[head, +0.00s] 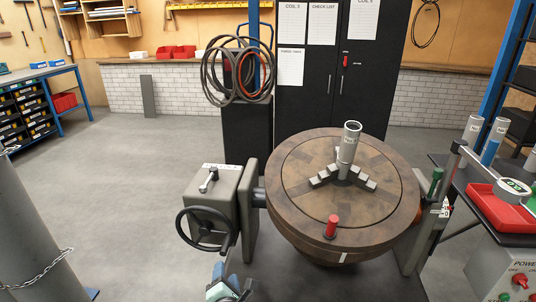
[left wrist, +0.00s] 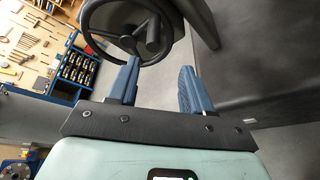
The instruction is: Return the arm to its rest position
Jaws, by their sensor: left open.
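My left gripper (head: 230,288) shows at the bottom edge of the head view, below the black handwheel (head: 207,229) on the grey gearbox (head: 220,192). In the left wrist view its two blue fingers (left wrist: 160,72) are apart, with nothing between them. The handwheel (left wrist: 125,28) shows beyond the left fingertip there; the fingers do not appear closed around it. Most of my left arm is out of the head view. My right gripper is not in view.
A large grey cylinder (head: 30,225) with a chain stands at left. The floor between is clear.

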